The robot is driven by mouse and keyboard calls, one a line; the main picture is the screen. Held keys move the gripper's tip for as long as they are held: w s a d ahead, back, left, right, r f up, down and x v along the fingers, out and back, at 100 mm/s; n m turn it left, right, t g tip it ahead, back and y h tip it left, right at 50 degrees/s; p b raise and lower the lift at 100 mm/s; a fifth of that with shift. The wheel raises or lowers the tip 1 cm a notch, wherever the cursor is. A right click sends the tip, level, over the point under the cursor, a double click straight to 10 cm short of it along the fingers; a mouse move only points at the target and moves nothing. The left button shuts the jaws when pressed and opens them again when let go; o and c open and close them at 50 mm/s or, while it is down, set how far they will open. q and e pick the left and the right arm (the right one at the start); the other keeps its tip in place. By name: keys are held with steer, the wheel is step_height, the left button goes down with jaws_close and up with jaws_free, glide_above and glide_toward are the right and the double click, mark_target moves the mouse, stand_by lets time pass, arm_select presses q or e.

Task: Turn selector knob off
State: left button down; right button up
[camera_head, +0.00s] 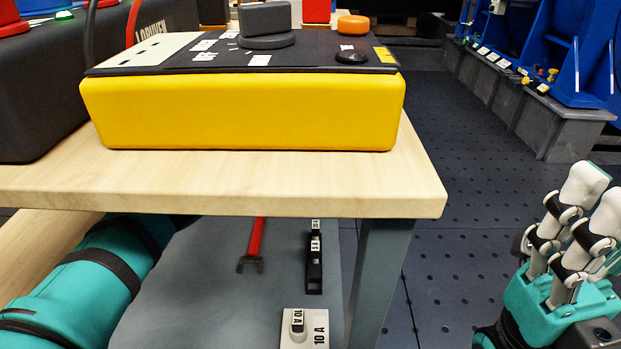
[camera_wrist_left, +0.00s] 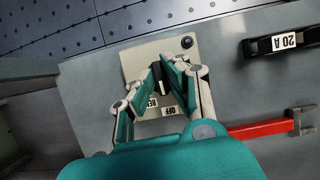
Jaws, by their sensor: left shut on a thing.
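In the left wrist view a beige plate (camera_wrist_left: 139,58) carries a small dark knob (camera_wrist_left: 166,82), a round black part and white labels, one reading OFF. My left gripper (camera_wrist_left: 166,66) is shut on the dark knob, its fingertips on both sides of it. The fingers hide much of the knob, so its pointing direction cannot be told. In the head view my left arm runs under the table top and its gripper is hidden. My right gripper (camera_head: 596,196) is open and empty at the right, fingers pointing up, apart from everything.
A yellow box (camera_head: 240,112) with a large grey knob (camera_head: 265,22) stands on the wooden table (camera_head: 300,185). On the lower grey surface lie a red tool (camera_head: 256,240), a black part (camera_head: 315,265) and a 10 A switch (camera_head: 303,335).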

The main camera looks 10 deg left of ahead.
arm_select(q)
steer(key=shift+m, duration=0.3)
steer(key=c, duration=1.4)
jaws_free()
steer(key=v, duration=0.7)
steer(key=shift+a+r, duration=0.2)
steer(key=shift+r, duration=0.05)
